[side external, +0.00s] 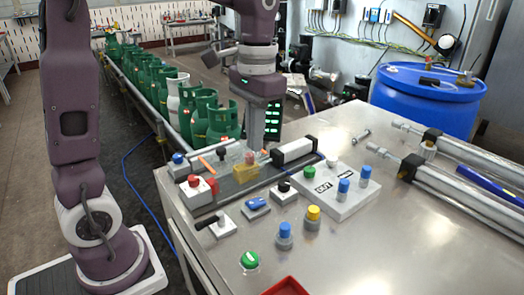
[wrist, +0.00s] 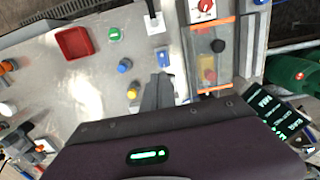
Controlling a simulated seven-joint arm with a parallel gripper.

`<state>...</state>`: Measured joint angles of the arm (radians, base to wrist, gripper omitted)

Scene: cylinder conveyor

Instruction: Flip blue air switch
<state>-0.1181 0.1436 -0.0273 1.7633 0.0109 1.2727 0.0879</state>
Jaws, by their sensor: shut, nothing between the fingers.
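The blue switch (side external: 257,205) is a small blue piece on a flat base on the metal table, near the front left of the table in the side view. It also shows in the wrist view (wrist: 163,56), just beyond my fingertips. My gripper (side external: 255,146) points down over the table, behind the switch in the side view. In the wrist view my gripper (wrist: 158,78) has its fingers together, with nothing between them. A gap in height between fingertips and switch is hard to judge.
Around the switch stand a black lever switch (side external: 212,225), a black knob (side external: 283,188), blue (side external: 285,231) and yellow (side external: 312,214) buttons, a green round switch (side external: 249,260) and a red tray (side external: 284,287). Pneumatic cylinders (side external: 450,185) lie at right. Green gas bottles (side external: 222,122) line the conveyor behind.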

